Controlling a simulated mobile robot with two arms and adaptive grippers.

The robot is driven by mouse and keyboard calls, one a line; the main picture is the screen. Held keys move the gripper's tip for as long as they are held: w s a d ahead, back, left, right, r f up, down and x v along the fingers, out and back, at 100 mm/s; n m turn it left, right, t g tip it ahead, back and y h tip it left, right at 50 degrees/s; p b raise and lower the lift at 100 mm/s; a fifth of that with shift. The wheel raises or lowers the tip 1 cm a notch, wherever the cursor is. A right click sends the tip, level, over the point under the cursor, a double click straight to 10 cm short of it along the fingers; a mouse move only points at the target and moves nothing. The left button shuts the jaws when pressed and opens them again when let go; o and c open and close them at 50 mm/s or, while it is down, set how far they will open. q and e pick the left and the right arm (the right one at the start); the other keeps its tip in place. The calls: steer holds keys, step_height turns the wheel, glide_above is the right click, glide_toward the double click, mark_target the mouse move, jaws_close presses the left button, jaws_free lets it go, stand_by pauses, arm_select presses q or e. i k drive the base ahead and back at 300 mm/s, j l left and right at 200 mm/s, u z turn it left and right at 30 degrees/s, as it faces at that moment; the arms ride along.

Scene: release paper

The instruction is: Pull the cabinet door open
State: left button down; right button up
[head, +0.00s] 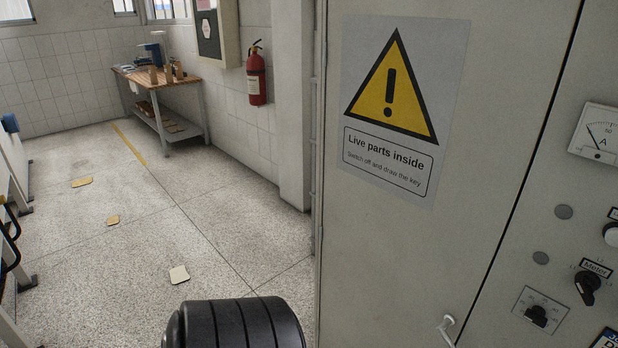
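The grey cabinet door (380,255) fills the middle right of the head view and looks shut. A yellow warning sign (392,110) reading "Live parts inside" is on it. A small light metal handle or key (447,328) shows near the door's lower right, cut by the bottom edge of the picture. A dark seam runs along the door's right side. Narrow fittings that look like hinges run down its left edge. Neither of my grippers is in view.
A control panel (562,260) with a meter (597,133) and knobs adjoins the door on the right. A red fire extinguisher (257,75) hangs on the back wall. A workbench (160,78) stands at the back left. The speckled floor is mostly clear, with a few flat scraps (179,275).

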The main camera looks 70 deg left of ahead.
mark_target(436, 111)
steer(key=u, duration=1.65)
